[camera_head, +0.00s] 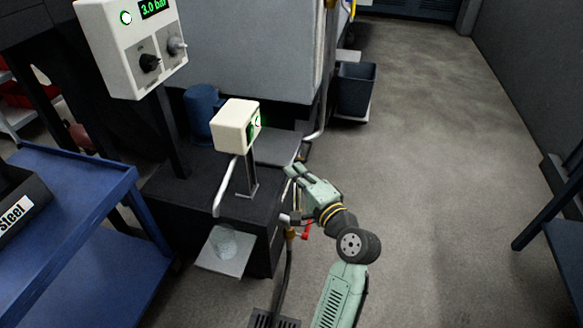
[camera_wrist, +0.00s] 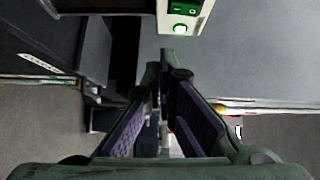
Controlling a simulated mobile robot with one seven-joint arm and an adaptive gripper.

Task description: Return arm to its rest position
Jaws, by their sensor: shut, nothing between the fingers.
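My gripper (camera_head: 290,170) is at the end of my green arm, beside the right edge of the black cabinet in the head view. In the wrist view my gripper (camera_wrist: 167,55) has its fingertips together, with nothing between them. A white box with a green light (camera_head: 236,126) stands on a post just left of my gripper. A white box with a green-lit button (camera_wrist: 184,18) also shows beyond the fingertips in the wrist view. My arm is bent at the elbow and reaches up from the bottom of the head view.
A control panel reading 3.0 bar (camera_head: 132,45) stands at the upper left. A blue cart (camera_head: 75,190) is at the left. A red-handled valve (camera_head: 306,231) is close beside my forearm. A dark bin (camera_head: 356,88) stands behind. The floor (camera_head: 450,150) to the right is clear.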

